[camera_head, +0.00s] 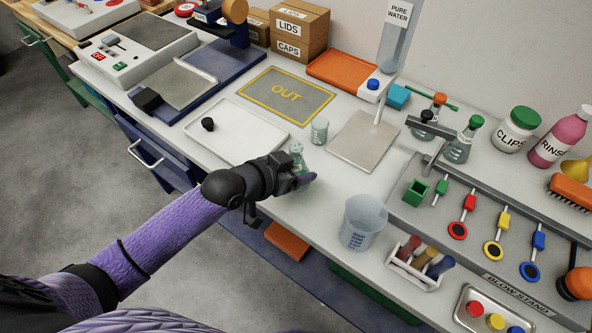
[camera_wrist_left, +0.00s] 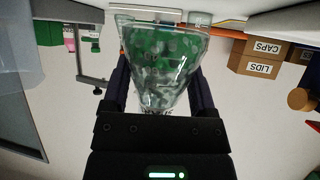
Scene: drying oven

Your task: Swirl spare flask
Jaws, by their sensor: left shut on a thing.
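My left gripper (camera_head: 300,180) is shut on a small clear glass flask (camera_head: 297,155) near the front edge of the white bench. In the left wrist view the flask (camera_wrist_left: 160,65) sits between the two dark fingers of the gripper (camera_wrist_left: 163,95). Green and grey bits show in or through its glass; I cannot tell which. The gripper covers part of the flask in the head view, and whether its base touches the bench is unclear. My right gripper is not in view.
A small glass beaker (camera_head: 319,131) stands just behind the flask. A white tray (camera_head: 235,131) lies to the left, a grey plate (camera_head: 362,142) to the right. A large beaker (camera_head: 363,222) stands near the front edge. Stoppered flasks (camera_head: 462,145) stand by the blow stand (camera_head: 490,225).

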